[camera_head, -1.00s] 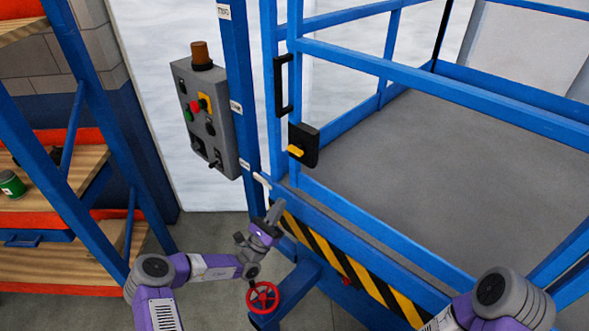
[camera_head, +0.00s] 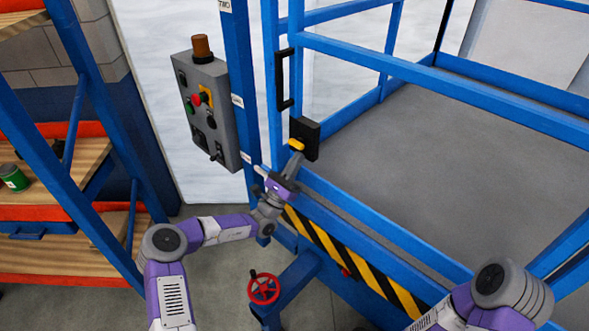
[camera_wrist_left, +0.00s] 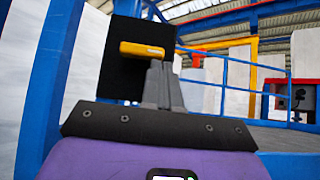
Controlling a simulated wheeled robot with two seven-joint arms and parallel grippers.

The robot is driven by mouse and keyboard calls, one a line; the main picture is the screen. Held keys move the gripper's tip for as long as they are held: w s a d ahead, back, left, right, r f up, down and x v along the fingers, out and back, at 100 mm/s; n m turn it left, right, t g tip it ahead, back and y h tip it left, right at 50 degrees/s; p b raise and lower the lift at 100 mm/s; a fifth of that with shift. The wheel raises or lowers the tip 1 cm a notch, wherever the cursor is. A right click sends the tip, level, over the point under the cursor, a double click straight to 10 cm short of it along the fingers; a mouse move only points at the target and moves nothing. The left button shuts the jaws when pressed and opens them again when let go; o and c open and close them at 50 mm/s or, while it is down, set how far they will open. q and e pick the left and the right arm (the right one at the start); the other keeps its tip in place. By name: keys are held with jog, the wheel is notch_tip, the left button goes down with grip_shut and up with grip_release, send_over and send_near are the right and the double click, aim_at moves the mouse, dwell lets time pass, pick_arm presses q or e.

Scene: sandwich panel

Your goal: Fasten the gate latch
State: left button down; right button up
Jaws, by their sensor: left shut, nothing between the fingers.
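The gate latch is a black box (camera_head: 310,138) with a yellow lever (camera_head: 297,145) on the blue gate frame, below a black vertical handle (camera_head: 285,80). The lever lies roughly level. My left gripper (camera_head: 297,162) is shut and empty, its fingertips just below the lever in the head view. In the left wrist view the closed fingers (camera_wrist_left: 160,85) stand in front of the black box (camera_wrist_left: 118,60), with their tips by the right end of the yellow lever (camera_wrist_left: 142,49). I cannot tell whether they touch it. My right gripper is out of view; only my right arm shows.
A grey control box (camera_head: 212,110) with buttons hangs left of the blue post (camera_head: 238,90). A red handwheel (camera_head: 263,288) sits low beneath the platform. Blue rails (camera_head: 450,90) enclose the grey platform floor (camera_head: 430,160). A shelf rack (camera_head: 60,215) stands at the left.

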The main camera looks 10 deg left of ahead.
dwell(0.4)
pick_arm(q)
jog(key=shift+d+r+n+t+y+p, duration=0.15)
jog(key=shift+n+t+y+p, duration=0.25)
jog(key=shift+n+y+p, duration=0.35)
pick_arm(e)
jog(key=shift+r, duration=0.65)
pick_arm(q)
jog(key=shift+n+y, duration=0.25)
jog(key=shift+n, duration=0.2)
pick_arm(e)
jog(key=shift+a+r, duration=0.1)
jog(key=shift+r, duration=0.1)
